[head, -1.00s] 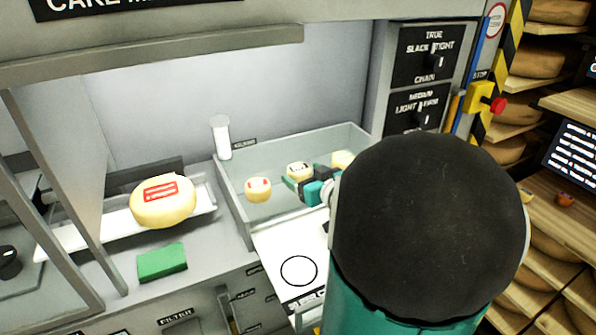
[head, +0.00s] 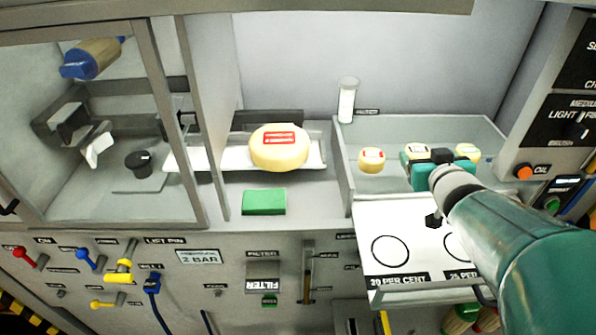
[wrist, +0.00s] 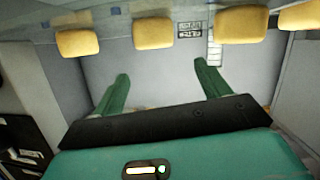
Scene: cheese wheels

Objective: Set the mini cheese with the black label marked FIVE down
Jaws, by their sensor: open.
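Mini cheeses sit in a row in the grey tray (head: 360,190). The left one (head: 372,160) has a red label. The middle one (head: 417,149) is partly hidden behind my gripper (head: 420,172), and its label is too small to read. The right one (head: 467,151) stands just beyond my wrist. In the wrist view my gripper (wrist: 162,82) has its green fingers wide apart with nothing between them. Yellow cheeses, such as this one (wrist: 153,33), line the top of that view, beyond the fingertips; no FIVE can be read.
The tray's walls are low.

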